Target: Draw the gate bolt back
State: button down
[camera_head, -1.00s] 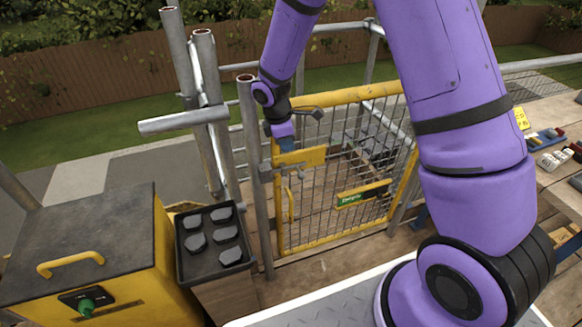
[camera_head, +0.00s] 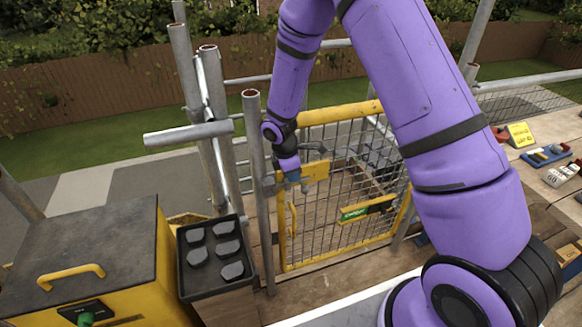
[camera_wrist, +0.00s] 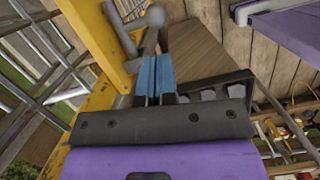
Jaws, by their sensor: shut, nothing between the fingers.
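The yellow mesh gate (camera_head: 345,240) stands upright beside a grey scaffold post. A yellow plate (camera_head: 318,170) is on its upper left corner, with the grey bolt (camera_head: 268,187) at the post side, partly hidden by my fingers. My gripper (camera_head: 293,180) is at this plate, blue fingertips pointing down. In the wrist view the blue fingertips (camera_wrist: 153,75) are together with nothing between them. A grey rod with a round knob (camera_wrist: 155,16) shows just beyond them, apart from the tips in the picture; whether they touch cannot be told.
A black tray of dark pieces (camera_head: 247,283) and a yellow box with a black lid (camera_head: 85,245) stand left of the gate. Scaffold posts (camera_head: 257,150) rise close to my gripper's left. A bench with small items (camera_head: 545,157) is at the right. Wooden boards lie beyond the gate.

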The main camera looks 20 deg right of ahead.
jog(key=x, duration=0.4)
jog(key=shift+f, duration=0.25)
jog(key=shift+d, duration=0.1)
jog(key=shift+d, duration=2.5)
jog(key=shift+r, duration=0.1)
jog(key=v, duration=1)
jog(key=shift+a, duration=0.1)
